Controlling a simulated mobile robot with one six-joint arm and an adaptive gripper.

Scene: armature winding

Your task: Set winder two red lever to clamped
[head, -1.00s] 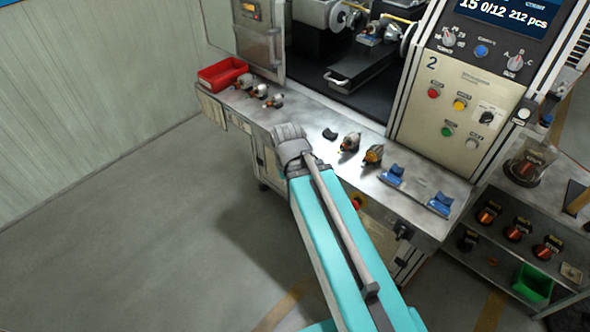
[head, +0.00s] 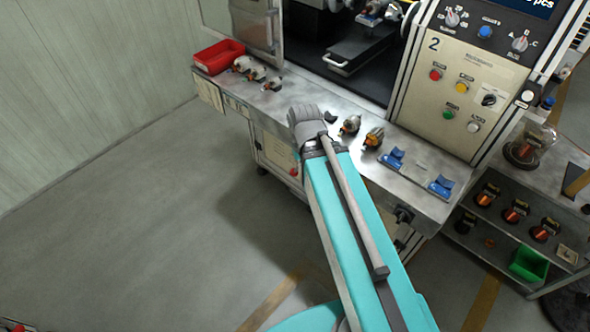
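Winder two is the machine at the back, with a "2" on its cream control panel (head: 460,85). Its open work bay (head: 340,50) shows a dark floor and a tray with a handle (head: 352,58). The upper part of the bay is cut off by the top of the picture. I cannot make out a red lever there; the red round spot on the panel is a button (head: 435,75). My teal arm reaches up from the bottom to the bench front, ending in view at a grey joint. My gripper does not show.
The steel bench (head: 300,100) holds a red bin (head: 219,56), several small armatures (head: 350,125) and blue holders (head: 392,159). A shelf cart at right carries copper spools (head: 515,210) and a green bin (head: 529,264).

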